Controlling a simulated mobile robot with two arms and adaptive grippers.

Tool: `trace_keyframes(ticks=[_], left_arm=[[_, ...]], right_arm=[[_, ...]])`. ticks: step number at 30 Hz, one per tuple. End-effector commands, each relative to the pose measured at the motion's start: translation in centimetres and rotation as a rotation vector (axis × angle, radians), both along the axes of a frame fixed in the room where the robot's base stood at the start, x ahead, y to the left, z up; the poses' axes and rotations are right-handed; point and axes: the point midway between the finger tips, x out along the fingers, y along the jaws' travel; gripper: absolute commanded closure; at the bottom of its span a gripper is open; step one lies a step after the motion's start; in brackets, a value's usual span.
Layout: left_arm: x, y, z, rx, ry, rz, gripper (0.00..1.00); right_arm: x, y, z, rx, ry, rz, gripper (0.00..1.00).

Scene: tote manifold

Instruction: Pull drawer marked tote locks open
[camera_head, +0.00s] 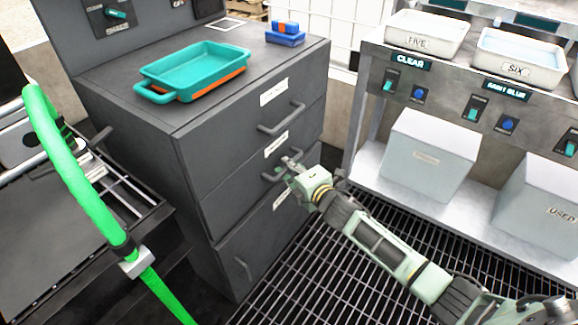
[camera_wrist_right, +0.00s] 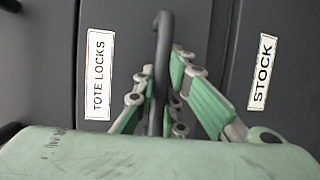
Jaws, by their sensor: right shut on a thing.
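The dark grey cabinet (camera_head: 140,115) has a top drawer, a middle drawer and a lower door, each with a white label. The middle drawer's label (camera_wrist_right: 99,75) reads TOTE LOCKS in the right wrist view. The drawer front looks flush with the cabinet. My right gripper (camera_head: 286,168) is at this drawer's dark bar handle (camera_wrist_right: 161,70). In the right wrist view its green fingers are on both sides of the bar, shut on it. The fingers partly hide the handle in the head view. My left gripper is not in view.
A teal tray (camera_head: 195,68) and a blue-orange block (camera_head: 285,34) sit on the cabinet top. A rack with totes (camera_head: 430,155) stands right. A green hose (camera_head: 75,175) is at left. The grated floor (camera_head: 300,270) before the cabinet is clear apart from my arm.

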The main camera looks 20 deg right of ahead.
Motion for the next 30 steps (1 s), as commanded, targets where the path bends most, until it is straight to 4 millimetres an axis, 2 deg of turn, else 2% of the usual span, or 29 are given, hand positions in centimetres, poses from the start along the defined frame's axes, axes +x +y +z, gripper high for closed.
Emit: trace_keyframes(ticks=[14, 21, 24, 30], left_arm=[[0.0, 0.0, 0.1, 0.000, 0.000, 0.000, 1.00], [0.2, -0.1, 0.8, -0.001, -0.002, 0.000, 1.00], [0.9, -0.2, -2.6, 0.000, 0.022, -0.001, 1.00], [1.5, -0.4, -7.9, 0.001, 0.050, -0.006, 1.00]], right_arm=[[-0.1, -0.1, 0.1, -0.004, -0.002, 0.001, 1.00], [-2.1, -1.6, 0.1, -0.005, 0.001, 0.002, 1.00], [-3.7, -2.8, 0.2, -0.007, 0.001, 0.002, 1.00], [-7.9, -6.1, 0.2, -0.009, 0.004, 0.001, 1.00]])
